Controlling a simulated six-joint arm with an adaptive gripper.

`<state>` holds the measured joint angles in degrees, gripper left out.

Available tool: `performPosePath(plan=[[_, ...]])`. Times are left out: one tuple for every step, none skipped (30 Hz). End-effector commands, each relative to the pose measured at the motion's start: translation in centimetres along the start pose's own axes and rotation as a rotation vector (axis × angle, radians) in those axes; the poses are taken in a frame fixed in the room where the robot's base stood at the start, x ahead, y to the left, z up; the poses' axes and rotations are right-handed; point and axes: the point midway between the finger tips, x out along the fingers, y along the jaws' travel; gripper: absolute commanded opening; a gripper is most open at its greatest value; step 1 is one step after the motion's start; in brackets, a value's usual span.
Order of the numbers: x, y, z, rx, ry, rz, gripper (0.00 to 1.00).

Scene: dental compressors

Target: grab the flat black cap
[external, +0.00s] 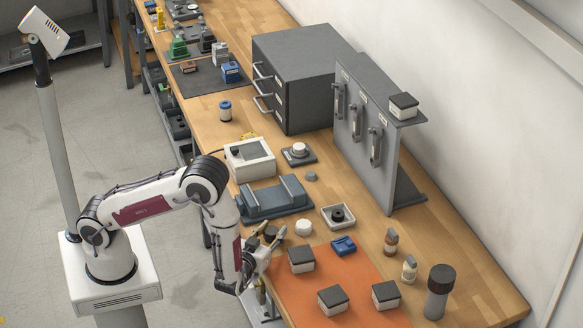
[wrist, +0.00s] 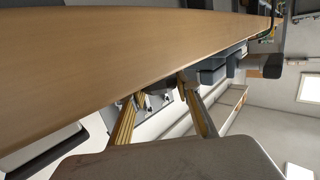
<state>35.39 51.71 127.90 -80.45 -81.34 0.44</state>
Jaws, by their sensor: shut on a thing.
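The flat black cap (external: 270,234) shows as a small dark round thing at my fingertips, by the table's near edge, left of the orange mat. My gripper (external: 268,238) is at the table's near edge, with its fingers around the cap. Part of the cap is hidden by the fingers. In the wrist view the two yellow-padded fingers of my gripper (wrist: 163,100) point at the table edge, and I cannot make out the cap clearly between them. Another black round piece (external: 337,214) lies in a small white tray (external: 351,226).
An orange mat (external: 320,268) carries several dark-lidded white boxes. A white round piece (external: 304,227), a blue part (external: 343,246) and a grey cradle (external: 273,201) are close to my gripper. Small bottles (external: 391,242) and a dark-topped cylinder (external: 437,295) stand to the right.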

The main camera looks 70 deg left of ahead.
Motion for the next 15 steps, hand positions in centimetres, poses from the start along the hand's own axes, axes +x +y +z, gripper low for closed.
performPosePath(plan=[[-0.1, 0.0, -0.4, -0.003, 0.001, 0.0, 0.1], [-0.1, 0.0, -0.6, -0.003, 0.001, 0.0, 0.1], [-0.1, 0.0, -0.9, -0.003, 0.001, 0.0, 0.1], [-0.2, 0.0, -1.1, -0.003, 0.0, 0.0, 0.1], [-0.2, 0.0, -1.4, -0.003, 0.0, 0.0, 0.1], [-0.3, 0.0, -1.8, -0.003, 0.0, 0.0, 0.1], [-0.3, 0.0, -2.0, -0.003, 0.0, 0.0, 0.1], [-0.3, 0.0, -2.3, -0.003, 0.0, 0.0, 0.1], [-0.4, 0.0, -2.8, -0.005, 0.0, 0.0, 0.1], [-0.5, 0.0, -3.1, -0.004, 0.0, 0.0, 0.1], [-0.5, 0.0, -3.4, -0.004, 0.0, 0.0, 0.1], [-0.6, 0.0, -3.9, -0.005, 0.0, 0.0, 0.1], [-0.6, 0.0, -4.2, -0.005, 0.0, 0.0, 0.1], [-0.7, 0.0, -4.5, -0.005, 0.0, 0.0, 0.1], [-0.8, 0.0, -5.0, -0.004, 0.0, 0.001, 0.1]])
